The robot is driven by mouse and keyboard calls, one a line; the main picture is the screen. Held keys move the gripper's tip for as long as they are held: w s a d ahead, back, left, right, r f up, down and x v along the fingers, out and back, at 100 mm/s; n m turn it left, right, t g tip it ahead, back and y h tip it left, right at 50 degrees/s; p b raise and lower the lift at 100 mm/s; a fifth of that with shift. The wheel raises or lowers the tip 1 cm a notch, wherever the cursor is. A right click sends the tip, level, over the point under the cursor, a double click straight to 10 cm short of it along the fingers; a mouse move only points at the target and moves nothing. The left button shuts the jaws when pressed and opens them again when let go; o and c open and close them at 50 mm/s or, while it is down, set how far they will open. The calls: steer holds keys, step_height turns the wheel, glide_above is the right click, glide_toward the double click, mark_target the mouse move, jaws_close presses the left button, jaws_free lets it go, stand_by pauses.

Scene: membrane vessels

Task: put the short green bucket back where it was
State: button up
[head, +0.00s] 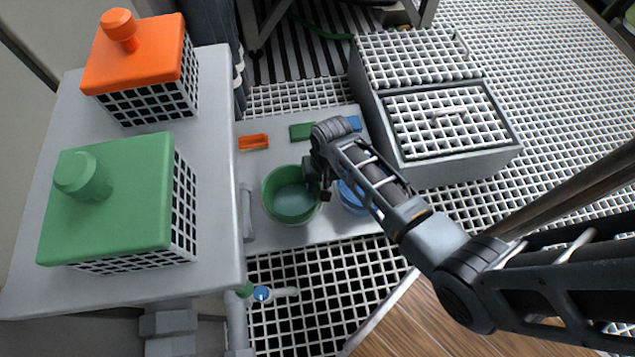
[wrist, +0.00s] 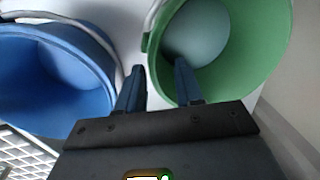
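The green bucket (head: 274,188) stands upright on a pale grey platform, with a pale grey-blue surface inside. In the wrist view the green bucket (wrist: 248,58) fills the upper right. My gripper (head: 316,182) is at the bucket's right rim in the head view. In the wrist view my gripper (wrist: 160,72) has its fingers apart, one outside the rim and one over the bucket's inside, with the wall between them. A gap shows beside the wall, so it looks open. The bucket's underside is hidden.
A blue bucket (head: 350,204) stands close on the right, partly behind my arm; it shows in the wrist view (wrist: 55,75). The platform (head: 258,115) also bears an orange block (head: 254,142) and a green block (head: 301,131). A grey cabinet (head: 218,130) stands left, a grated box (head: 455,170) right.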

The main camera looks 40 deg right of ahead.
step_height(320, 180, up, 11)
steer(key=d+p, duration=0.1)
steer(key=p, duration=0.3)
steer(key=shift+s+f, duration=0.15)
steer(key=shift+s, duration=0.2)
steer(key=s+a+r+n+t+h, duration=0.1)
steer(key=s+a+r+t, duration=0.15)
steer(key=s, duration=0.55)
steer(key=s+a+r+n+t+h, duration=0.1)
steer(key=s+a+n+t, duration=0.1)
steer(key=s+t, duration=0.35)
steer(key=s+r+n+t, duration=0.1)
steer(key=s+r, duration=0.3)
steer(key=r, duration=0.5)
steer(key=s+a+r+n+t, duration=0.1)
steer(key=s+r+t, duration=0.2)
steer(key=s+r, duration=0.2)
steer(key=s+a+r+n+t, duration=0.1)
steer(key=s+r, duration=0.3)
steer(key=r, duration=0.8)
steer(key=shift+s+a+r+n+t+y, duration=0.3)
steer(key=shift+s+n+t, duration=0.1)
steer(key=shift+t, duration=0.2)
